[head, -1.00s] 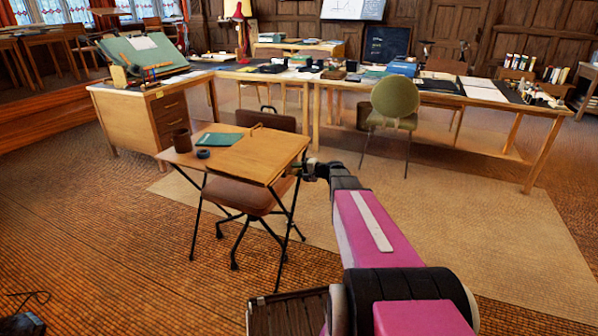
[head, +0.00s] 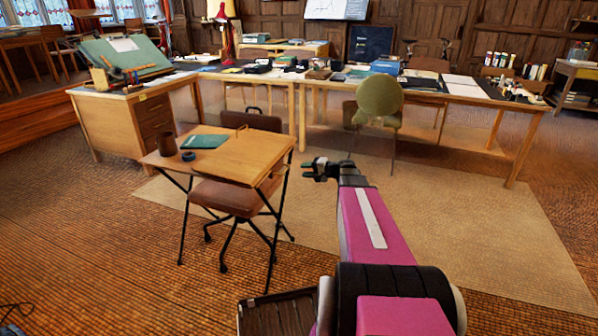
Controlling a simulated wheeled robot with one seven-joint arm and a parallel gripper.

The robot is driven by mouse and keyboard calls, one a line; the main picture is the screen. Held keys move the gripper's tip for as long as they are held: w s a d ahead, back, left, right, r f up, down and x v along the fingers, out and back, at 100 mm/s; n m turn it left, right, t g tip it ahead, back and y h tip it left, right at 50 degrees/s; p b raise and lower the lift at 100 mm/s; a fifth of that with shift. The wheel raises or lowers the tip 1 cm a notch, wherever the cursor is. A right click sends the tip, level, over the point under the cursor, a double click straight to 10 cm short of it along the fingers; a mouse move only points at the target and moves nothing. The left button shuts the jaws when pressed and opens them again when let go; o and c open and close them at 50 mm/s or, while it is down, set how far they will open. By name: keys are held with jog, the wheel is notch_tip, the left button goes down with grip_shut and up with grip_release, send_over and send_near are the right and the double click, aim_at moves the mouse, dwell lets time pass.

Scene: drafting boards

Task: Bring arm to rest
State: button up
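My gripper (head: 311,170) is at the end of my pink and black arm, in the middle of the head view. It points left, just right of the small wooden folding table (head: 240,157), with a gap between them. Its fingers look spread apart with nothing between them. On the table are a dark brown cup (head: 167,144), a green book (head: 204,141) and a small dark ring-shaped item (head: 188,156).
The carpet (head: 450,215) on the right is clear.

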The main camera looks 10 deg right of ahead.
jog(key=shift+s+d, duration=0.1)
jog(key=shift+d, duration=0.05)
jog(key=s+a+f+n+g+h, duration=0.2)
jog(key=s+a+f+g+h, duration=0.1)
jog(key=s, duration=0.5)
jog(key=s+a+f+n+g+h, duration=0.2)
jog(key=s+a+f+g+h, duration=0.1)
jog(key=s, duration=0.5)
jog(key=s+a+f+n+g+h, duration=0.2)
jog(key=s+a+f+h, duration=0.2)
jog(key=s+h, duration=0.3)
jog(key=shift+s+f+n+g, duration=0.25)
jog(key=shift+s+n+g, duration=0.15)
jog(key=shift+s, duration=0.45)
